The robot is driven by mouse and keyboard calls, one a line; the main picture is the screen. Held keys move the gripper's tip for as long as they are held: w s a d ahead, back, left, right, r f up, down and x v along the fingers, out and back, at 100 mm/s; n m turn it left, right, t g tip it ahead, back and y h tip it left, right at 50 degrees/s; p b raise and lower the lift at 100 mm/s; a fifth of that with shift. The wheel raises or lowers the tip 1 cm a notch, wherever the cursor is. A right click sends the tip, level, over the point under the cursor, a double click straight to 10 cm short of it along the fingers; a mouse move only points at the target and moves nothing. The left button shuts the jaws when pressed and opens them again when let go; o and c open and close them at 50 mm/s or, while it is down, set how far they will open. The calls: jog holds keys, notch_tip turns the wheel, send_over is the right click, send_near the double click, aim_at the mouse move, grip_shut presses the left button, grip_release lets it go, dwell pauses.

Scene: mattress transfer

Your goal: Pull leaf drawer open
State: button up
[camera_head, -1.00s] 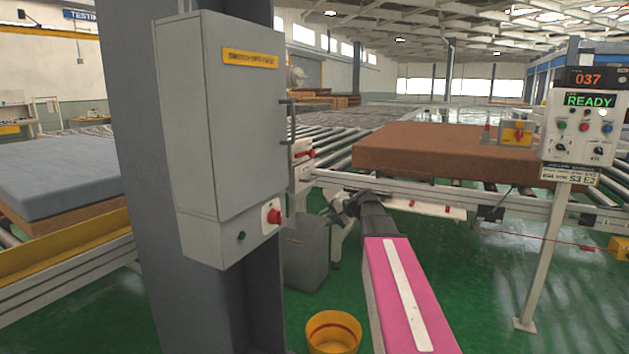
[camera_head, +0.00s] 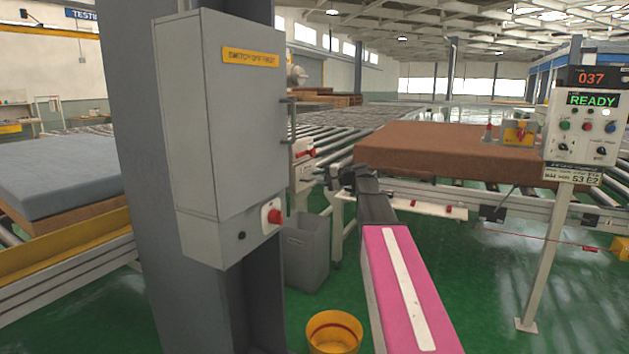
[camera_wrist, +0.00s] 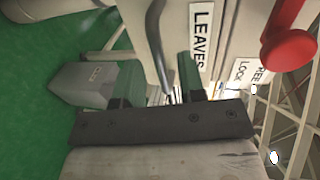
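The leaf drawer front (camera_wrist: 228,45) is a pale panel with a "LEAVES" label (camera_wrist: 201,35) in the wrist view. A curved grey bar handle (camera_wrist: 154,35) stands beside the label. In the head view the pale unit (camera_head: 301,174) shows just right of the grey cabinet, and its drawer is too small to make out. My gripper (camera_wrist: 155,88) is open, with two dark fingers apart. The handle's lower end runs into the gap between them; I cannot tell whether it touches. In the head view my gripper (camera_head: 350,178) is small and dark, right of the unit.
A red knob (camera_wrist: 288,47) sticks out close by the drawer. A grey bin (camera_head: 307,255) stands on the green floor below. The grey switch cabinet (camera_head: 240,120) is at left. A brown mattress (camera_head: 450,150) lies on rollers behind. A yellow bucket (camera_head: 334,331) is in front.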

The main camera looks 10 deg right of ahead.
jog(key=shift+x, duration=1.25)
grip_shut()
jog(key=shift+s, duration=0.1)
jog(key=f+v, duration=0.2)
jog(key=v, duration=0.8)
jog(key=f+v, duration=0.2)
jog(key=v, duration=0.7)
jog(key=shift+v, duration=0.8)
jog(key=shift+f, duration=0.2)
grip_release()
